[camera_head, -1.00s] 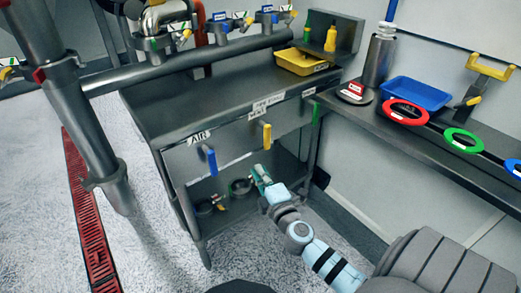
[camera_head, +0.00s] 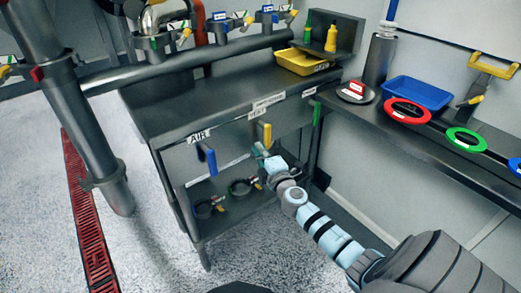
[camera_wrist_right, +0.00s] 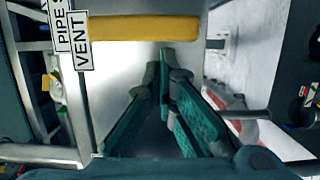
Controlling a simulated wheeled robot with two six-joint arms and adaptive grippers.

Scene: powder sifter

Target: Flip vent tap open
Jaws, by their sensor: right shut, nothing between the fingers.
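The yellow tap handle (camera_head: 265,132) hangs straight down on the front of the dark bench, beside the VENT label. In the right wrist view the yellow handle (camera_wrist_right: 140,27) lies across the top, next to the VENT label (camera_wrist_right: 82,42). My right gripper (camera_head: 262,152) is just below the handle; its teal fingers (camera_wrist_right: 163,66) are shut and empty. Their tips point toward the handle's lower side in the wrist view; I cannot tell whether they touch. My left gripper is not in view.
A blue tap handle (camera_head: 208,160) hangs left of the yellow one, under the AIR label (camera_head: 199,136). Ring-shaped clamps (camera_head: 243,187) lie on the lower shelf (camera_head: 228,208). A side counter (camera_head: 440,150) with a blue tray (camera_head: 417,93) stands at right.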

